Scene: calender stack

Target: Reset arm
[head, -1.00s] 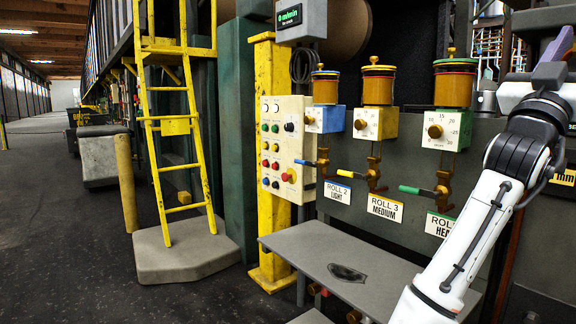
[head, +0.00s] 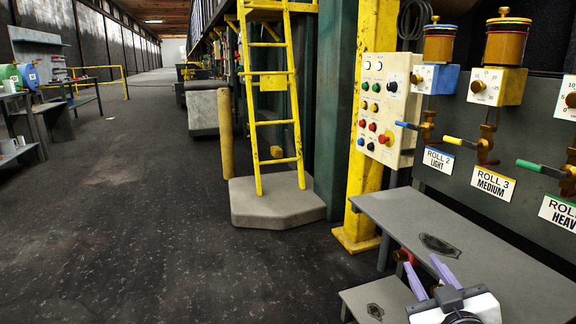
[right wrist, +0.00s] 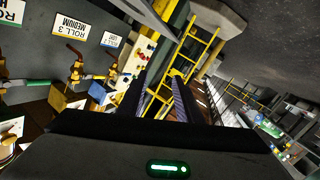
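My right gripper (head: 421,262) shows at the bottom right of the head view, with two purple fingers pointing up and away. The fingers stand apart with nothing between them. It appears in front of a grey shelf (head: 500,262), and I cannot tell whether it touches it. The right wrist view also shows the open fingers (right wrist: 158,82), with the yellow ladder beyond them. Most of my right arm is out of the head view. My left gripper is in neither view.
A yellow ladder (head: 247,95) stands on a grey base (head: 280,203). A yellow post (head: 377,90) carries a button panel (head: 383,112). Roll valves, including one with a blue box (head: 446,80), line the machine at right. The dark floor at left is open; workbenches stand farther left.

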